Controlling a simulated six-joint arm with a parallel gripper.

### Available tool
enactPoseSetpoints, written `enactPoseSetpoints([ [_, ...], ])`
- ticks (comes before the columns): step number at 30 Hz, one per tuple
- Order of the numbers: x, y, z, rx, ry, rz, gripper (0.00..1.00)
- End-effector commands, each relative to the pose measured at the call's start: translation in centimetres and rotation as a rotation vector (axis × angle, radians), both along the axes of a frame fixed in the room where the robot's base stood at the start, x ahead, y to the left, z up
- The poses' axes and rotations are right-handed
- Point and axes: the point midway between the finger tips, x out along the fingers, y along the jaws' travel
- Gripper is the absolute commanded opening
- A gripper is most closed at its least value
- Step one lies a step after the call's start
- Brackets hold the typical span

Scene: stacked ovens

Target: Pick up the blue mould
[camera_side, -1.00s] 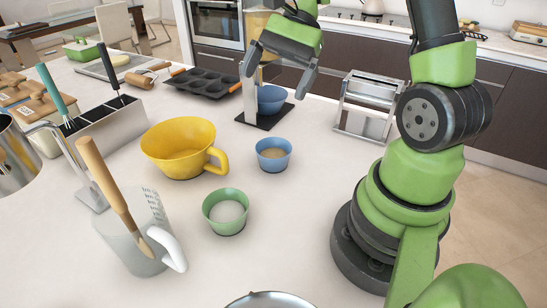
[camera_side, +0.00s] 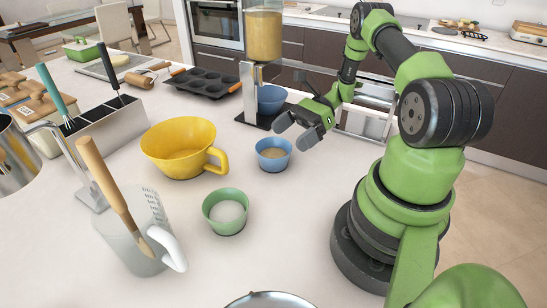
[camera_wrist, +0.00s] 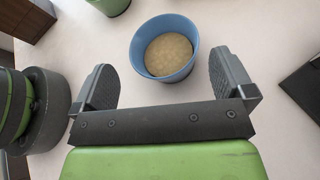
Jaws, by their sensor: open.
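The blue mould (camera_side: 273,155) is a small round cup with tan contents. It stands upright on the white counter, between the yellow jug and my arm. In the wrist view the blue mould (camera_wrist: 165,48) lies ahead of the fingertips, roughly centred between them. My gripper (camera_side: 295,132) is open and empty, above and just to the right of the mould in the side view. In the wrist view my gripper (camera_wrist: 163,75) shows its two dark fingers spread wide, apart from the mould. Another blue bowl (camera_side: 271,100) sits under the dispenser.
A green mould (camera_side: 226,212) with white contents stands in front of the blue one. A yellow jug (camera_side: 180,150) is to its left. A dispenser (camera_side: 263,40) on a dark base and a metal rack (camera_side: 362,122) stand behind. Bare counter lies in front.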

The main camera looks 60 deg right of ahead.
Motion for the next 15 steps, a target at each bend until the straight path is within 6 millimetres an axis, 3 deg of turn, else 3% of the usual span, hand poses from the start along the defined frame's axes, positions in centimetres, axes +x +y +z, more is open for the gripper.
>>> enactPoseSetpoints([
  [4, 0.0, 0.1, -1.2, 0.001, 0.001, 0.001, 1.00],
  [9, 1.2, 2.7, -2.1, 0.001, 0.002, 0.006, 1.00],
  [15, 2.0, 4.2, -2.8, -0.001, 0.000, 0.001, 1.00],
])
